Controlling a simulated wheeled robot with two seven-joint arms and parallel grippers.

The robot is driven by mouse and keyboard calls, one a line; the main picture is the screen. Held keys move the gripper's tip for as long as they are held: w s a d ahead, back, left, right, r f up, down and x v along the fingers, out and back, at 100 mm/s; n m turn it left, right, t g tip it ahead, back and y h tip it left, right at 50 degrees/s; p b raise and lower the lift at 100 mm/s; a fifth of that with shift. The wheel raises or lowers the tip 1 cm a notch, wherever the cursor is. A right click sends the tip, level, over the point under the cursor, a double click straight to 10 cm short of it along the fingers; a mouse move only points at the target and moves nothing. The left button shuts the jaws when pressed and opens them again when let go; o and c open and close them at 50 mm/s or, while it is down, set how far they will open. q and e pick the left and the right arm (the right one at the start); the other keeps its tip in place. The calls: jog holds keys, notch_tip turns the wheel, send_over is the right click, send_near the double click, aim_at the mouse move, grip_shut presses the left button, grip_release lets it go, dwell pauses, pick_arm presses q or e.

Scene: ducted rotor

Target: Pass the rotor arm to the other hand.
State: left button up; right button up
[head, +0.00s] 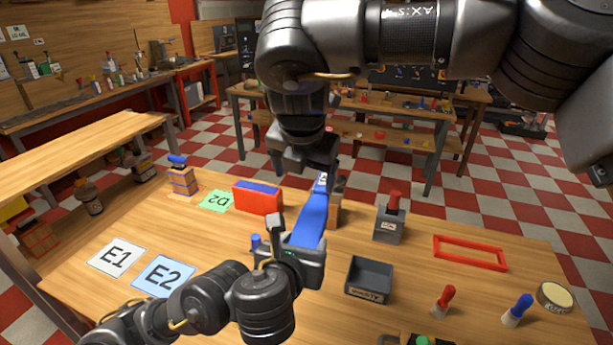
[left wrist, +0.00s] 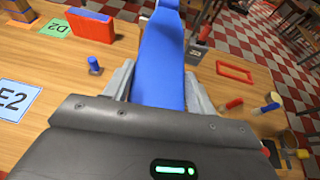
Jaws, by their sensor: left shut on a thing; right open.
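The rotor arm is a long blue bar (head: 311,218) held tilted above the table, its far end up with a small white label. My left gripper (head: 297,250) is shut on its lower part. In the left wrist view the blue bar (left wrist: 163,65) stands between the two grey fingers of the left gripper (left wrist: 160,98). My right gripper (head: 318,172) comes down from above and is open at the bar's upper end. The bar's tip is close to its fingers; I cannot tell whether they touch.
A dark open tray (head: 369,278), a grey block with a red knob (head: 390,218) and a red frame (head: 470,252) are to the right. Cards E1 (head: 117,257), E2 (head: 163,275) and D2 (head: 215,201) lie left.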

aim_at(316, 209)
pick_arm(q)
jog(key=shift+w+d, duration=0.1)
jog(key=shift+d, duration=0.1)
pick_arm(e)
jog(key=shift+n+h, duration=0.3)
jog(key=shift+h, duration=0.4)
jog(key=x, duration=0.7)
jog(key=s+d+x, duration=0.1)
jog(key=x, duration=0.3)
jog(key=shift+f, duration=0.3)
jog(key=c, duration=1.1)
pick_arm(q)
jog(key=o, duration=1.3)
pick_arm(e)
jog(key=shift+c, duration=0.7)
